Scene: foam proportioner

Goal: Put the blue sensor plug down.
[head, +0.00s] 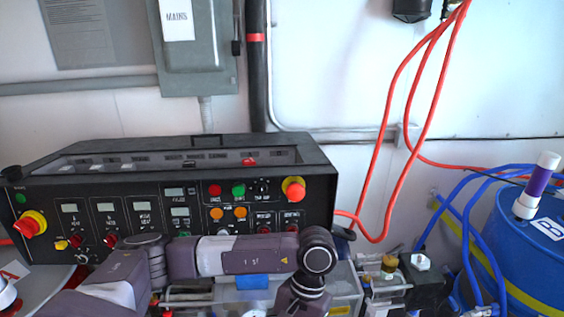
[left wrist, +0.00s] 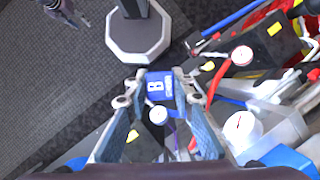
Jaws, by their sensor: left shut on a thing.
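My left gripper (left wrist: 158,100) shows in the left wrist view with its two fingers closed on the blue sensor plug (left wrist: 158,84). The plug is a blue block with a white letter B, held between the fingertips with dark floor behind part of it. A white round end (left wrist: 158,115) shows just below the plug; I cannot tell whether it belongs to it.
A black control panel (head: 180,205) stands behind my arm. A clear box (head: 342,288) is at the lower middle. A blue drum (head: 518,240) with blue hoses stands at the right. Red hoses (head: 392,130) hang along the wall. Dark floor (left wrist: 50,90) is open at the left wrist view's left.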

